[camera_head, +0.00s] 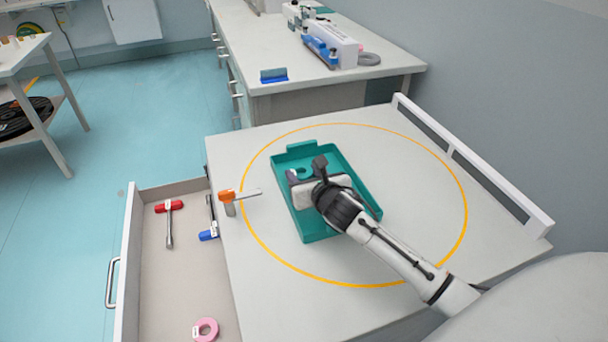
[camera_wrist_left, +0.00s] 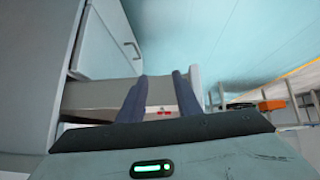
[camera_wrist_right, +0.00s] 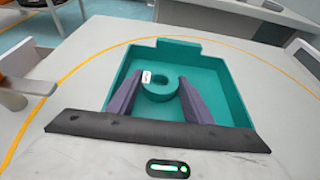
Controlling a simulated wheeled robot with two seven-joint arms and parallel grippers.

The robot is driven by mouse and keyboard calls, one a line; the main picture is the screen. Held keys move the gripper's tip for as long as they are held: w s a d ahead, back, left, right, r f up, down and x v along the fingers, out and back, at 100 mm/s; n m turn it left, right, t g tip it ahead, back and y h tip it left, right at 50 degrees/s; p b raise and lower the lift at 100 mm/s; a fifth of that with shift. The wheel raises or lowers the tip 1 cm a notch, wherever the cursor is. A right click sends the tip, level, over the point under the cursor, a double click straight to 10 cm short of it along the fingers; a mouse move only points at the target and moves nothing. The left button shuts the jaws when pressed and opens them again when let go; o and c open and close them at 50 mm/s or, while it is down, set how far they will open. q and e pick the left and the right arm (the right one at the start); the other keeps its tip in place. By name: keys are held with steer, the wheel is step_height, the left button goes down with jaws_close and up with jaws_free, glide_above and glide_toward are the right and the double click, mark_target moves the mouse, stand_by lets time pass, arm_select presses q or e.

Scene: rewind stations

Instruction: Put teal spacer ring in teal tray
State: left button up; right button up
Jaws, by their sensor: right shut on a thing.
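The teal tray (camera_head: 320,238) lies on the grey worktop inside a yellow circle; it also shows in the right wrist view (camera_wrist_right: 236,98). My right gripper (camera_head: 300,174) reaches over the tray from the lower right, pointing down into it. In the right wrist view its fingers (camera_wrist_right: 160,80) are shut on the teal spacer ring (camera_wrist_right: 158,96), which has a small white label. The ring lies within the tray's outline; I cannot tell whether it touches the floor. My left gripper (camera_wrist_left: 161,76) is seen only in its wrist view, open and empty, with an open drawer beyond.
An orange-handled tool (camera_head: 229,197) lies left of the tray. The open drawer (camera_head: 180,290) holds a red-handled tool (camera_head: 169,207), a blue-handled tool (camera_head: 209,233) and a pink ring (camera_head: 206,329). A white rail (camera_head: 470,160) edges the worktop at right. Another bench (camera_head: 310,80) stands behind.

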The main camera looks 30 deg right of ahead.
steer(key=o, duration=1)
steer(key=shift+f, duration=0.1)
steer(key=shift+o, duration=0.2)
steer(key=shift+s+r, duration=0.2)
steer(key=shift+r, duration=0.05)
steer(key=p+v, duration=0.2)
steer(key=v, duration=0.9)
steer(key=shift+s+a, duration=0.15)
steer(key=shift+s, duration=0.15)
